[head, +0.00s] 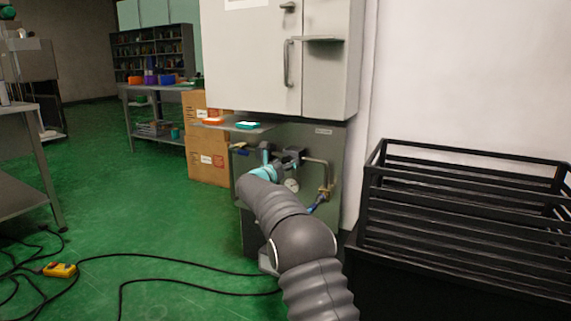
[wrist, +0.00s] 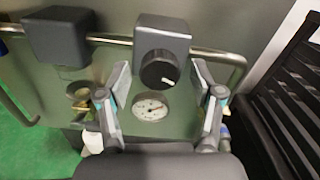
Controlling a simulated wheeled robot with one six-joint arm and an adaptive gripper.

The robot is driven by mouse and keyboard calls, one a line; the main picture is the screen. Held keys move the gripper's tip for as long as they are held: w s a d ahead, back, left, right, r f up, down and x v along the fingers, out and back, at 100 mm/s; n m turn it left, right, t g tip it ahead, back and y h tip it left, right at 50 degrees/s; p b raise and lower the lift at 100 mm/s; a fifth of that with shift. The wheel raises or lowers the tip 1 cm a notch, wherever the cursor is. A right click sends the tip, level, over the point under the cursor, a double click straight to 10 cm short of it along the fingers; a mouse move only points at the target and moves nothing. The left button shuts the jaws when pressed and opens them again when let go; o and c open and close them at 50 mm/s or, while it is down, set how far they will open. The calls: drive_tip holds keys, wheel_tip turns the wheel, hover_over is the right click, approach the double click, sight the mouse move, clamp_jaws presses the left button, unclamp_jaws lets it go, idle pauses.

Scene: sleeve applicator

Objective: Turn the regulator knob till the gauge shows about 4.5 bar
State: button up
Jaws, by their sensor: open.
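The regulator knob (wrist: 160,73) is a black round knob with a white mark, on the front of a dark grey block in the wrist view. The gauge (wrist: 150,110) is a round white dial just below it; its reading is too small to tell. My gripper (wrist: 160,80) is open, with one finger on each side of the knob and a visible gap on both sides. In the head view my arm hides the knob, and the gauge (head: 292,185) shows small beside my wrist.
A metal pipe (wrist: 225,56) runs behind the block, and a second dark block (wrist: 58,36) sits to its left. A brass fitting (wrist: 80,92) is left of my fingers. A black slatted rack (head: 465,210) stands to the right. Black cables (head: 180,257) lie on the green floor.

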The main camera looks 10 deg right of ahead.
drive_tip(key=c, duration=1.1)
drive_tip(key=shift+c, duration=0.2)
drive_tip(key=shift+n, duration=0.3)
